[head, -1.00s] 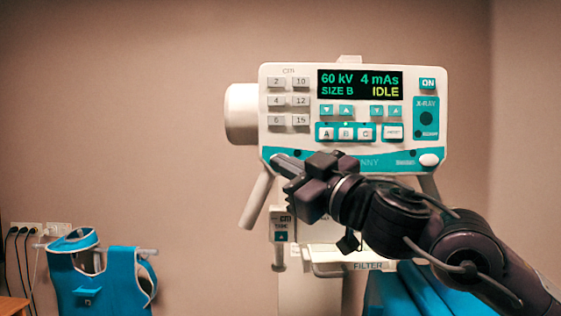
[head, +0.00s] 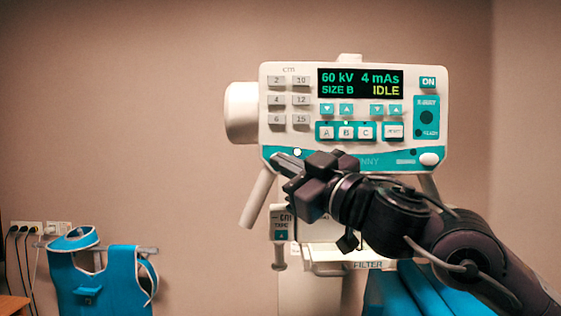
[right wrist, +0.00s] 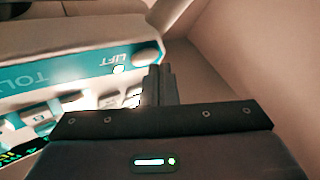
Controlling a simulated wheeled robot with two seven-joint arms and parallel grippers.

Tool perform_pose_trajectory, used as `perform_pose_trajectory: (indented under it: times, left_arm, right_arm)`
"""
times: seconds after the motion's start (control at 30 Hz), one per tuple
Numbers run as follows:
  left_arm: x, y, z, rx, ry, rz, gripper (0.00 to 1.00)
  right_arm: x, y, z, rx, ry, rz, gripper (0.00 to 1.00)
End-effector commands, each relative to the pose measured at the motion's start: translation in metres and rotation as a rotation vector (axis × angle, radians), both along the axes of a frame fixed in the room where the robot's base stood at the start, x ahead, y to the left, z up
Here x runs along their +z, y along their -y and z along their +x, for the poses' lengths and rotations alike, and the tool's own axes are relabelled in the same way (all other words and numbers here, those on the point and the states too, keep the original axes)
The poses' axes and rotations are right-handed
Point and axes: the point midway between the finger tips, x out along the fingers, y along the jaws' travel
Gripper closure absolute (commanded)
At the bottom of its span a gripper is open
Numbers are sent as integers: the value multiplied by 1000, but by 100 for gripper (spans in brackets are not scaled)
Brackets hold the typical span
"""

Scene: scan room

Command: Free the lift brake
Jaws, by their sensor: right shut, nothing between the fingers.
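The white and teal X-ray unit (head: 350,105) fills the middle of the head view, its screen reading 60 kV, 4 mAs, SIZE B, IDLE. My right gripper (head: 280,161) is shut and empty, its fingertips at the lower left of the teal strip. In the right wrist view the strip carries the word LIFT (right wrist: 113,58), with a white lit lamp (right wrist: 119,69) beside it. The lamp also shows in the head view (head: 297,152). A pale oval button (right wrist: 146,54) is close to the fingertips (right wrist: 156,74); I cannot tell whether they touch. My left gripper is not in view.
Another white oval button (head: 429,160) sits at the right end of the strip. Below hang a tape box (head: 282,228) and a tray marked FILTER (head: 367,265). A blue apron (head: 95,280) hangs at the left wall.

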Motion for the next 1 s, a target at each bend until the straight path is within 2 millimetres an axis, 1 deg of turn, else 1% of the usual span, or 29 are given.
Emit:
perform_pose_trajectory:
  times: [0.1,0.33,0.43,0.83,1.0]
  left_arm:
    - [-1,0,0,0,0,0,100]
    - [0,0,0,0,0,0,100]
    - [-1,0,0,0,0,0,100]
    - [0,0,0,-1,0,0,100]
    - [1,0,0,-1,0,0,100]
  right_arm:
    - [-1,0,-4,0,-1,0,100]
    - [0,0,-4,-1,-1,0,100]
    - [-1,0,-8,0,-1,-1,100]
    - [0,0,-48,0,1,-1,100]
    - [0,0,-61,0,-1,-1,100]
